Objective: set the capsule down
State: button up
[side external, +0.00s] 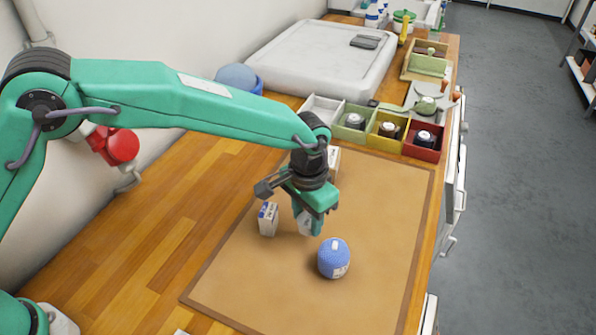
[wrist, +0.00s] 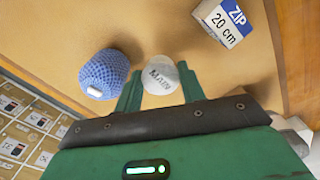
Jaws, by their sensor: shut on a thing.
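My gripper (side external: 311,226) is shut on a pale capsule (side external: 303,224), low over the brown mat (side external: 385,215). In the wrist view the capsule (wrist: 161,76) sits between the two green fingers (wrist: 159,84), its round pale face lettered "MAIN". I cannot tell whether its underside touches the mat. In the side view one finger hides part of it.
A blue textured ball (side external: 334,259) stands close in front of my gripper. A white-and-blue "ZIP 20 cm" box (side external: 268,219) stands close to its left. Another pale box (side external: 334,160) is behind. Coloured bins (side external: 425,155) line the mat's far edge. The mat's right side is clear.

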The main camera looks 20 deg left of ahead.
aim_at(307, 221)
jog(key=shift+f, duration=1.95)
jog(key=shift+f, duration=0.15)
jog(key=o, duration=0.9)
jog(key=shift+o, duration=0.2)
notch_tip(307, 221, up, 12)
jog(key=shift+r, duration=0.15)
